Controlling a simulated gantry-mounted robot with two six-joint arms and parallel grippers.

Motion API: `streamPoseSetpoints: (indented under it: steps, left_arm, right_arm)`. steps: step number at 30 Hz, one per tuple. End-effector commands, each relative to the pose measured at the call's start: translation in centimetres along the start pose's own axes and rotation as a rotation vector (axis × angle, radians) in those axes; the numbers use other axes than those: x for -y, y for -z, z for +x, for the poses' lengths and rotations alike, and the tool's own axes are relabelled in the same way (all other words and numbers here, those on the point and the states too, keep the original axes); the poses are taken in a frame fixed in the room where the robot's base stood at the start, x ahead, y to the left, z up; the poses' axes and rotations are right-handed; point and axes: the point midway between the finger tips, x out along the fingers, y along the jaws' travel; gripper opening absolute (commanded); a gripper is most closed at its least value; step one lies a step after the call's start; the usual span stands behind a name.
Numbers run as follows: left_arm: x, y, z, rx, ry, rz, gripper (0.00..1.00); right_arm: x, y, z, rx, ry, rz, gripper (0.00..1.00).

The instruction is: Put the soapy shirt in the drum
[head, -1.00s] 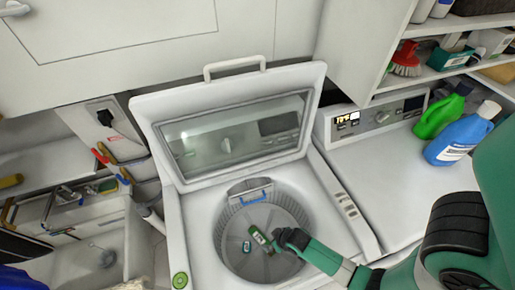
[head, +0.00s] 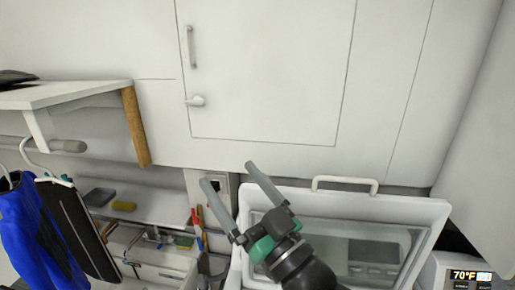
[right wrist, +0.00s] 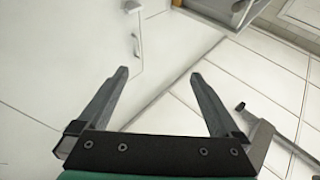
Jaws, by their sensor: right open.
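The washing machine's open lid (head: 407,212) stands upright at the lower right of the head view. The drum is out of sight below the picture. A blue garment (head: 38,238) hangs at the far left; I cannot tell whether it is the soapy shirt, and no soap shows on it. My right gripper (head: 227,175) is open and empty, raised in front of the white wall to the left of the lid. In the right wrist view, the same gripper (right wrist: 160,75) has its fingers spread with nothing between them. My left gripper is not in view.
A black item (head: 80,228) hangs beside the garment under a white shelf (head: 70,94). A sink counter (head: 155,270) with small tools lies below. A white cabinet door (head: 265,75) with a handle fills the back. A machine with a 70°F display (head: 470,276) stands at lower right.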

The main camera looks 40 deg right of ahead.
Motion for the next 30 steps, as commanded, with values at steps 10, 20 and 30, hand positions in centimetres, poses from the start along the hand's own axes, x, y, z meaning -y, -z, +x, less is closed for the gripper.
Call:
streamPoseSetpoints:
  steps: [10,20,30]
  left_arm:
    - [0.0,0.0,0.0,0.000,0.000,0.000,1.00]
    - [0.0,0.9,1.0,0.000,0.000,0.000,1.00]
    - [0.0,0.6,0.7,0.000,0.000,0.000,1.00]
  right_arm:
    - [4.4,18.1,-3.8,-0.432,0.095,0.022,1.00]
    - [4.4,19.2,-3.2,-0.429,0.094,0.021,1.00]
    - [4.4,18.7,-3.4,-0.428,0.094,0.021,1.00]
